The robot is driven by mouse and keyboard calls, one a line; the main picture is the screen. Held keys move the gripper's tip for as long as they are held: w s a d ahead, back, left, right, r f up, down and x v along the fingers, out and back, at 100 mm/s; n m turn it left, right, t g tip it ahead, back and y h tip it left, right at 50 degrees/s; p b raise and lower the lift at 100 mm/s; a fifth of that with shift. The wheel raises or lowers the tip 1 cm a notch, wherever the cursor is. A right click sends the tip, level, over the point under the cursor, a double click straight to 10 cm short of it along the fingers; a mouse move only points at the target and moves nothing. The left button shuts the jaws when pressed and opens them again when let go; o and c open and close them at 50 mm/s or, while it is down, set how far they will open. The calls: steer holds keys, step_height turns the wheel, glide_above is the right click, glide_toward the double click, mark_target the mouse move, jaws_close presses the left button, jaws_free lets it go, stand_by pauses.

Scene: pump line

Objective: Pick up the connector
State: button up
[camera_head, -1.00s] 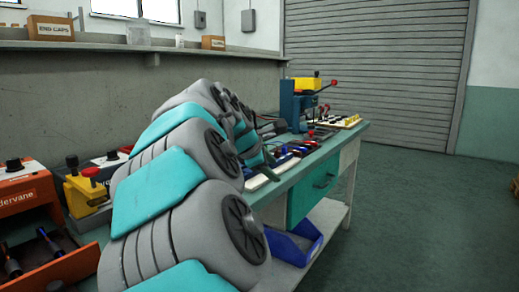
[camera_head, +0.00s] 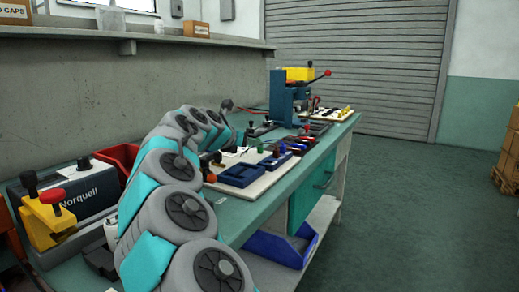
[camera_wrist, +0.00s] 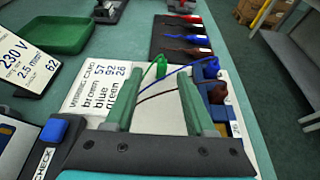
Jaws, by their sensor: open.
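In the wrist view my gripper (camera_wrist: 157,84) is open, with its two grey-green fingers spread above a white board (camera_wrist: 88,92) printed with the words brown, blue and green. Thin green, blue and brown wires cross the board between and beyond the fingertips. A green wire end (camera_wrist: 161,68) stands just past the fingertips. A blue block (camera_wrist: 206,69), possibly the connector, sits at the board's right edge beside the right finger, with a brown part (camera_wrist: 217,92) near it. Nothing is seen held. In the head view my arm hides much of this spot.
A green tray (camera_wrist: 60,35) and a 230 V sign (camera_wrist: 25,57) lie to the left in the wrist view. Dark mats with red and blue pieces (camera_wrist: 186,42) lie beyond. In the head view a blue press (camera_head: 287,97) stands at the bench's far end, and a Norquell machine (camera_head: 85,195) stands at left.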

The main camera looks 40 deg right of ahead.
mark_target(258, 155)
steer(key=shift+x, duration=2.25)
steer(key=shift+s, duration=0.15)
jaws_close()
